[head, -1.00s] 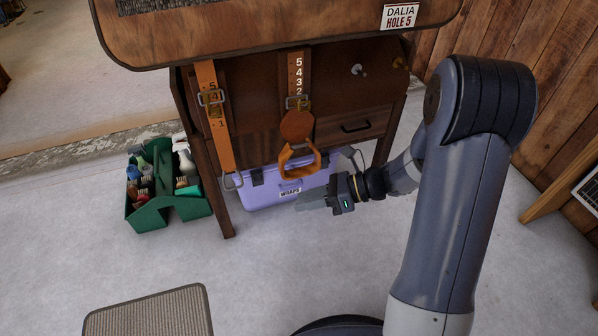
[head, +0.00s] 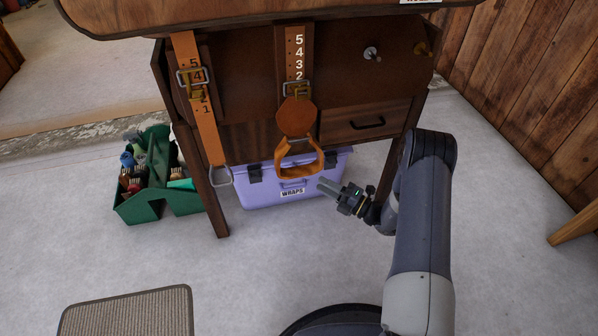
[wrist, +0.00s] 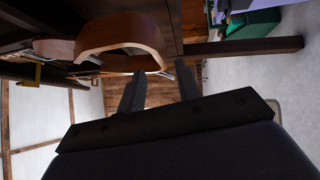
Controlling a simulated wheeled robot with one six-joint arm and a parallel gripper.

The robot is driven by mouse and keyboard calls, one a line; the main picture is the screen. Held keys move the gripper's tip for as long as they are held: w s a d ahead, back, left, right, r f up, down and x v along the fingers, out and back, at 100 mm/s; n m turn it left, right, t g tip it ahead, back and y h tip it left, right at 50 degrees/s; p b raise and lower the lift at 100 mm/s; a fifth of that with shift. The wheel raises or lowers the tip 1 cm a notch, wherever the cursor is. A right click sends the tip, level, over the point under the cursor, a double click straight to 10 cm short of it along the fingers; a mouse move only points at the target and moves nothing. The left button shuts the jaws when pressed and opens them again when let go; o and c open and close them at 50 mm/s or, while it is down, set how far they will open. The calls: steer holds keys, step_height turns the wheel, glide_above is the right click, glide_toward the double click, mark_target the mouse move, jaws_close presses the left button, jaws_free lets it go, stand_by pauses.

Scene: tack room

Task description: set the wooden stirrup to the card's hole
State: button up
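The wooden stirrup (head: 301,172) hangs from the middle strap (head: 295,50), below a round leather disc (head: 296,118). Its buckle (head: 297,89) sits just below the printed 2; the numbers 5, 4, 3, 2 run downward. My gripper (head: 323,186) is close to the stirrup's lower right side, pointing left. In the wrist view, the two fingers (wrist: 160,86) are apart with nothing between them, and the curved wooden stirrup (wrist: 120,32) is just beyond the fingertips. Only the bottom edge of the card (head: 420,1) shows at the top; its text is cut off.
A second strap (head: 207,125) with a metal stirrup (head: 219,176) hangs at left, its buckle near 4. A purple WRAPS box (head: 262,195) sits under the wooden cabinet (head: 350,90). A green caddy (head: 165,205) stands left, a mat (head: 130,312) in front.

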mark_target(298, 172)
steer(key=b+x, duration=0.2)
steer(key=x, duration=0.7)
steer(key=shift+w+a+r, duration=0.1)
steer(key=shift+w+a, duration=0.1)
steer(key=shift+a, duration=0.1)
jaws_close()
